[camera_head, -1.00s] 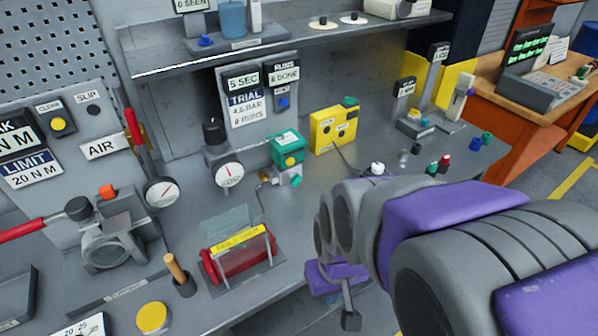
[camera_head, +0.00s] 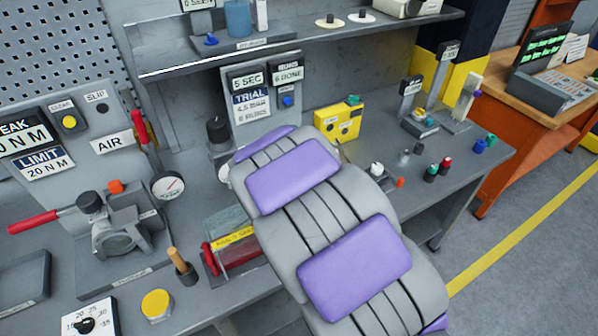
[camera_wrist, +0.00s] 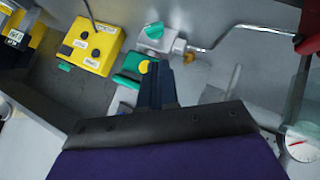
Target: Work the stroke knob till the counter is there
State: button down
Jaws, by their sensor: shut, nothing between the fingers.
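My gripper (camera_wrist: 158,68) is shut and empty in the wrist view. Its dark fingertips are right beside a green block (camera_wrist: 128,80) with a round yellow knob (camera_wrist: 144,67); I cannot tell if they touch it. No label shows that this is the stroke knob. In the head view my arm hides the block and gripper. The counter (camera_head: 288,74), headed RUNS, seems to read 6 DONE. Left of it are a 5 SEC display (camera_head: 247,80) and a TRIAL card (camera_head: 251,104), which seems to say 4.5 BAR, 6 RUNS.
In the wrist view, a green-handled valve (camera_wrist: 152,33) with a bent metal rod (camera_wrist: 245,28) lies close beyond the fingers. A yellow box (camera_wrist: 93,45) stands left of them. A gauge (camera_wrist: 299,143) is at lower right.

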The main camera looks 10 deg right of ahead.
jog(key=shift+n+t+h, duration=0.4)
jog(key=shift+t, duration=0.2)
jog(key=b+x, duration=0.1)
jog(key=x, duration=0.8)
jog(key=d+b+x, duration=0.1)
jog(key=x, duration=0.4)
jog(key=shift+f+b, duration=0.2)
jog(key=shift+b, duration=0.15)
jog(key=shift+w+d+f, duration=0.15)
jog(key=shift+d+f, duration=0.1)
jog(key=shift+d, duration=0.1)
jog(key=shift+a, duration=0.15)
jog(key=shift+w+d+r+m+g+y+b, duration=0.1)
jog(key=shift+d+m+g+y+b, duration=0.25)
jog(key=shift+y, duration=0.2)
jog(key=shift+w+d+r+m+g+y+b, duration=0.15)
jog(key=shift+d+m+y+b, duration=0.1)
jog(key=shift+m+y+b, duration=0.25)
jog(key=shift+w+d+f+p, duration=0.2)
jog(key=shift+d+f+p, duration=0.2)
jog(key=shift+d+p, duration=0.45)
jog(key=shift+a, duration=0.1)
dwell(0.5)
